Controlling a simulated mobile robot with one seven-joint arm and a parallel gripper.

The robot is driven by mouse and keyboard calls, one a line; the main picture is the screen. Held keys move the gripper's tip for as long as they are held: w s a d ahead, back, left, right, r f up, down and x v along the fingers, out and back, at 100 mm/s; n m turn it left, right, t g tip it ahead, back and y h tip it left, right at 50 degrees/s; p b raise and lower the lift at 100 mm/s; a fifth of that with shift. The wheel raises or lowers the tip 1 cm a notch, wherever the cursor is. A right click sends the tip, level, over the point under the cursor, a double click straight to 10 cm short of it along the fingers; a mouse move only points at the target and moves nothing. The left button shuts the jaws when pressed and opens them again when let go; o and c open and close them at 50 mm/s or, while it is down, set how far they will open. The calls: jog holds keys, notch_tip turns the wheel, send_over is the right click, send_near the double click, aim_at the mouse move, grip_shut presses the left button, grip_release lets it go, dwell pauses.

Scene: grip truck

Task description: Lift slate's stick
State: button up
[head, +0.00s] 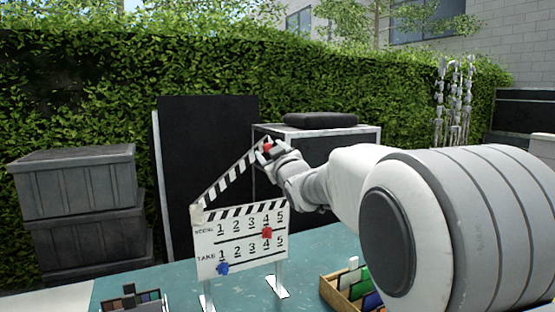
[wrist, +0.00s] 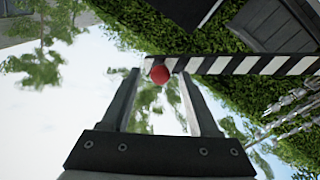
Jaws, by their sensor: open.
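The slate (head: 240,240) stands upright on the teal table, with scene and take numbers and a red and a blue marker on its face. Its black-and-white striped stick (head: 232,177) is raised at an angle, hinged at the slate's left. A red knob (head: 267,147) sits at the stick's upper end, by my gripper (head: 268,150). In the wrist view, the stick (wrist: 245,65) crosses beyond the fingers and the red knob (wrist: 160,75) lies between the fingertips of my gripper (wrist: 157,75). The fingers are apart, with gaps on both sides of the knob.
A wooden box of coloured cards (head: 342,290) stands on the teal table (head: 180,275) right of the slate. A colour chart (head: 130,300) lies at the front left. Dark stacked crates (head: 75,185), a black panel (head: 205,140) and a case (head: 365,140) stand behind.

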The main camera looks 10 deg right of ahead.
jog(key=s+d+f+b, duration=0.2)
jog(key=s, duration=1.4)
jog(key=shift+s+d, duration=0.4)
jog(key=s+f+m+g+h+p, duration=0.1)
jog(key=s+f+g, duration=0.3)
jog(key=s, duration=0.4)
jog(key=s+d+f+m+g+h+p, duration=0.1)
jog(key=s+f+m+g+p, duration=0.2)
jog(key=s, duration=0.6)
jog(key=s+f+m+g+h+p, duration=0.1)
jog(key=s+f+m+g+p, duration=0.2)
jog(key=s+f+g, duration=0.3)
jog(key=s+f, duration=0.1)
jog(key=s, duration=0.2)
jog(key=shift+d+f+g, duration=0.3)
jog(key=shift+f, duration=0.1)
